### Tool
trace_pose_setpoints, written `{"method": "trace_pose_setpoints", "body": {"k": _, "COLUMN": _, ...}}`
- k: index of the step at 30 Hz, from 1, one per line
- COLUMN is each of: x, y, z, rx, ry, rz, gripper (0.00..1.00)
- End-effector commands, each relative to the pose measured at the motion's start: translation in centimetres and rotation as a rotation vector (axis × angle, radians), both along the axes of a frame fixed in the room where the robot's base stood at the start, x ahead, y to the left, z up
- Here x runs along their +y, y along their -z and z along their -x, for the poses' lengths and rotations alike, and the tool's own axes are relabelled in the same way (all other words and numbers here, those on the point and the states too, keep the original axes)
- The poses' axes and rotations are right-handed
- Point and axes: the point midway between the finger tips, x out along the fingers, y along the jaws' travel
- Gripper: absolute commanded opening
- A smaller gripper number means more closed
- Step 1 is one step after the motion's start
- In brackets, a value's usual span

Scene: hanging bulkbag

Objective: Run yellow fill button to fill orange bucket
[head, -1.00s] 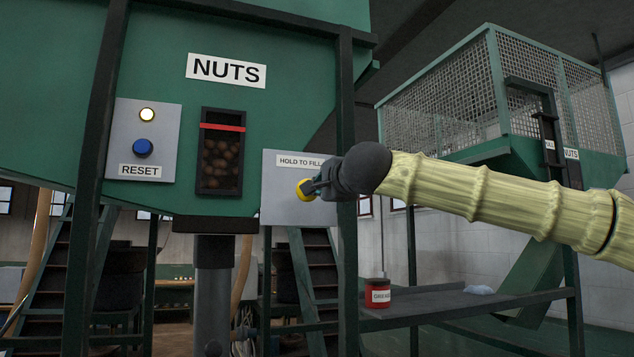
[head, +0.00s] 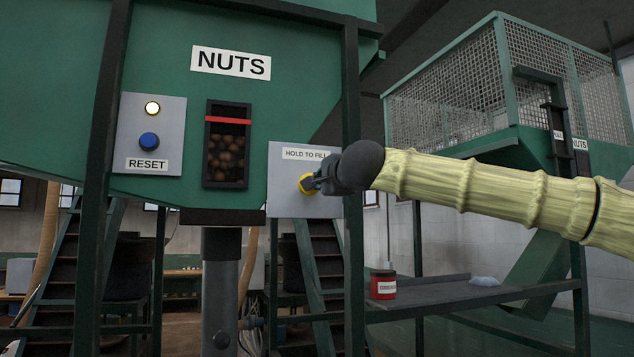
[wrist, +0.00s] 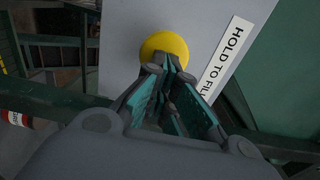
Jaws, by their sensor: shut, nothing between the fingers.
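The yellow button (head: 306,184) sits on a grey panel (head: 285,207) labelled HOLD TO FILL, to the right of the NUTS hopper window. My gripper (head: 314,184) is shut and empty, with its fingertips at the button's face. In the wrist view the yellow button (wrist: 165,45) shows just beyond the closed fingertips (wrist: 170,62), which overlap its lower edge. They look to be touching it, but I cannot tell whether the button is pressed in. The orange bucket is not visible in either view.
A green hopper (head: 290,100) shows nuts behind a window (head: 227,155) with a red line near its top. A panel at left has a lit lamp (head: 152,108) and a blue RESET button (head: 149,141). A red tin (head: 383,284) stands on a shelf at right.

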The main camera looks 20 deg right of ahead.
Motion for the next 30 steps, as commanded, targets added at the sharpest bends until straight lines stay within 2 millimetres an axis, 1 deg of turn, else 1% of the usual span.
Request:
{"method": "trace_pose_setpoints", "body": {"k": 23, "x": -0.1, "y": 0.0, "z": 0.0, "rx": 0.001, "ry": 0.001, "rz": 0.0, "gripper": 0.0}}
{"method": "trace_pose_setpoints", "body": {"k": 26, "x": 0.0, "y": 0.0, "z": 0.2, "rx": 0.0, "ry": 0.0, "rz": 0.0, "gripper": 0.0}}
{"method": "trace_pose_setpoints", "body": {"k": 30, "x": 0.1, "y": -0.1, "z": 1.2, "rx": -0.002, "ry": -0.003, "rz": 0.0, "gripper": 0.0}}
